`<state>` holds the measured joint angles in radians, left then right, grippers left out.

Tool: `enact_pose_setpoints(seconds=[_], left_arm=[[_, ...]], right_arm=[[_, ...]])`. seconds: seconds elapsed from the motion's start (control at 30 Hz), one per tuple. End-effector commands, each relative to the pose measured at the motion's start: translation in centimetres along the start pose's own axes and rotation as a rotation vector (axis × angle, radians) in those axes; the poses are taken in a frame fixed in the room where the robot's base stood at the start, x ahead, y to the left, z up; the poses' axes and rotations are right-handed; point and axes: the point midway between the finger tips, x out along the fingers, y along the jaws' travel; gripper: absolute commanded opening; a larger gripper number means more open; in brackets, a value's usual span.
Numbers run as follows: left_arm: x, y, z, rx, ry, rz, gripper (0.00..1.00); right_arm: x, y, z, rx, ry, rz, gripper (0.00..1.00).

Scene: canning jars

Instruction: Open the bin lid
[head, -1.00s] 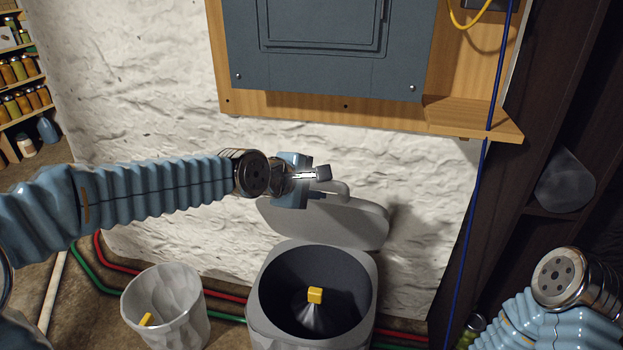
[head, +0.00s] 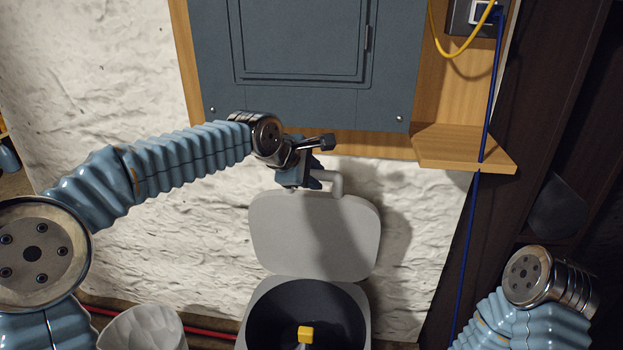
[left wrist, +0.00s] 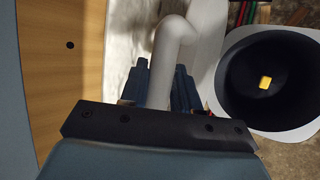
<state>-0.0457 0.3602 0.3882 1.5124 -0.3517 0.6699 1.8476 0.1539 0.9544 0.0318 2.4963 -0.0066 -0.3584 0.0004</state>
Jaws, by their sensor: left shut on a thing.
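The bin (head: 256,313) stands at the bottom middle of the head view, its dark inside showing. Its light grey lid (head: 316,236) stands upright behind the opening, near the white wall. A bar handle (head: 337,184) is at the lid's top edge. My left gripper (head: 315,178) is shut on the handle. In the left wrist view the handle (left wrist: 172,45) runs between the dark fingers, and the open bin (left wrist: 232,100) lies to the right. My right arm shows at the lower right of the head view; its gripper is out of frame.
A yellow-topped thing (head: 305,334) is inside the bin. A pale bucket (head: 143,330) stands to the bin's left. A grey electrical panel (head: 300,100) on a wooden board and a small wooden shelf (head: 463,148) are just above the lid. A blue cable (head: 490,105) hangs at right.

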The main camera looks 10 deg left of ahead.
Motion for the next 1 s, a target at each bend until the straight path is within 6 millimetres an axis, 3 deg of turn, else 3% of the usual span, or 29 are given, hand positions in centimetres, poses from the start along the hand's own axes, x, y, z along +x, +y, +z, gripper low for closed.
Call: enact_pose_setpoints(seconds=[0.37, 0.4, 0.5, 0.83, 1.0], left_arm=[[-0.1, 0.2, 0.1, -0.001, -0.001, 0.002, 0.00], [-0.1, 0.2, 0.1, -0.001, -0.001, 0.002, 0.37], [-0.1, 0.2, 0.0, -0.001, -0.001, 0.001, 0.52], [-0.3, 0.1, 0.0, -0.001, 0.000, 0.000, 0.52], [-2.9, 0.2, 0.0, -0.001, 0.000, 0.004, 0.52]], right_arm=[[0.0, 0.0, 0.0, 0.000, 0.000, 0.000, 0.43], [0.0, 0.0, 0.0, 0.000, 0.000, 0.000, 0.43], [0.0, 0.0, 0.0, 0.000, 0.000, 0.000, 0.43], [0.0, 0.0, 0.0, 0.000, 0.000, 0.000, 0.43], [0.3, 0.1, 0.0, 0.000, 0.000, 0.000, 0.43]])
